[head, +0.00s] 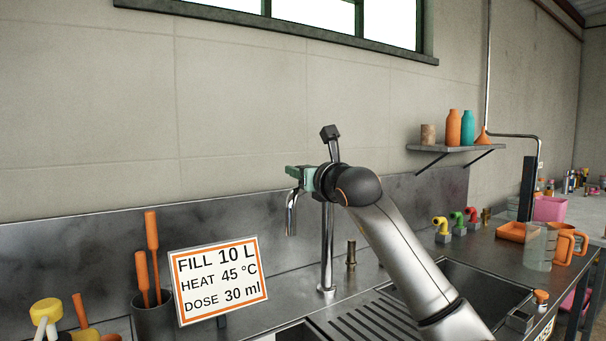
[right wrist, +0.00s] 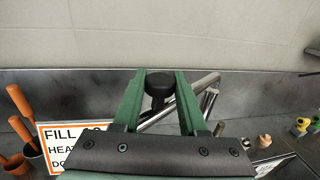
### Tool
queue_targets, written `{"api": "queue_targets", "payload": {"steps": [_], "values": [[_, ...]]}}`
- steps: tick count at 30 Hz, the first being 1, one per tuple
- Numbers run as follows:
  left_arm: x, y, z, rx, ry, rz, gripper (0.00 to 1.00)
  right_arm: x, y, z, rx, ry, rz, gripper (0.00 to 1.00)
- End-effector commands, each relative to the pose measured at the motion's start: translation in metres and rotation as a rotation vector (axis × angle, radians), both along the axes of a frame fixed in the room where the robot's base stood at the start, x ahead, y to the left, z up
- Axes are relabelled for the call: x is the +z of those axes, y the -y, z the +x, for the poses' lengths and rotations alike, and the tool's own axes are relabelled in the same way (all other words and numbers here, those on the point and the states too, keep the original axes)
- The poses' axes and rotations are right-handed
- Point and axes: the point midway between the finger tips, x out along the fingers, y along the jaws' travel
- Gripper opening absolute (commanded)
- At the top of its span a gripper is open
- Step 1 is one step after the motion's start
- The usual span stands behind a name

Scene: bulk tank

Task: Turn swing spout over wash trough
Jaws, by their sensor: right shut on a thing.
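The chrome swing spout (head: 291,215) stands on an upright post (head: 327,250) with a dark knob at its top. A steel basin (head: 490,285) lies right of the ribbed drainboard. Another basin (head: 293,333) shows partly at the bottom edge, below the spout. I cannot tell which is the wash trough.
A sign (head: 219,282) stands left of the spout, beside a dark pot (head: 153,318) with orange-handled tools. A short brass fitting (head: 351,256) is right of the post. Coloured taps (head: 457,222) and a clear jug (head: 540,246) stand farther right. The wall is close behind.

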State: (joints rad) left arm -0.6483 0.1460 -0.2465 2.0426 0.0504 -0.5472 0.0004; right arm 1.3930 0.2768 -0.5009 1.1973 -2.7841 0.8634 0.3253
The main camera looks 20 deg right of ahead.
Motion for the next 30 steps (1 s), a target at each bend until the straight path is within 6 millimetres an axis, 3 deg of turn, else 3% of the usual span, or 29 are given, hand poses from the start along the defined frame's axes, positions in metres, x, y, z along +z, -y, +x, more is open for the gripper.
{"api": "queue_targets", "payload": {"steps": [5, 6, 13, 23, 30], "values": [[0.000, 0.000, 0.000, 0.001, 0.000, 0.001, 0.00, 0.001, 0.000, 0.000, 0.000, 0.001, 0.001, 0.00], [0.000, -0.001, 0.000, 0.001, 0.000, 0.001, 0.00, 0.001, 0.000, 0.000, 0.000, 0.001, 0.001, 0.44], [0.000, -0.001, 0.001, 0.001, 0.002, 0.001, 0.00, 0.001, 0.000, 0.000, 0.000, 0.001, 0.001, 0.69], [-0.001, -0.001, 0.002, 0.001, 0.002, 0.001, 0.00, 0.000, 0.001, -0.002, 0.000, 0.001, 0.000, 0.70], [-0.009, -0.001, 0.002, 0.002, 0.003, 0.002, 0.00, -0.002, 0.004, -0.025, 0.000, 0.003, -0.001, 0.70]]}}
